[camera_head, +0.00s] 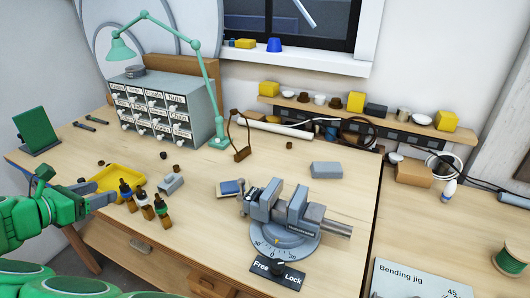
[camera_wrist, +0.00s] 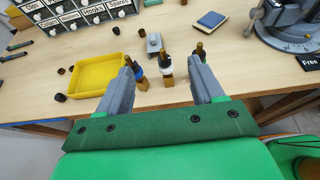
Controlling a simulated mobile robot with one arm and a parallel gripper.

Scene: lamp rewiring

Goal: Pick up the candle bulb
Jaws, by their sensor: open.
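My gripper (camera_head: 93,193) is at the left edge of the bench in the head view. In the wrist view my gripper (camera_wrist: 163,64) is open, with its two grey fingers wide apart and nothing clamped between them. Three small brown bottle-like things (camera_head: 145,206) stand just beyond my fingers. In the wrist view one with a white collar (camera_wrist: 167,71) shows between the fingers.
A yellow tray (camera_head: 134,173) lies beside the fingers. A drawer cabinet (camera_head: 153,109) and green lamp (camera_head: 217,105) stand behind. A grey vise (camera_head: 287,213) sits mid-bench. A wire spool (camera_head: 511,257) and bending jig board (camera_head: 415,282) are at the right.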

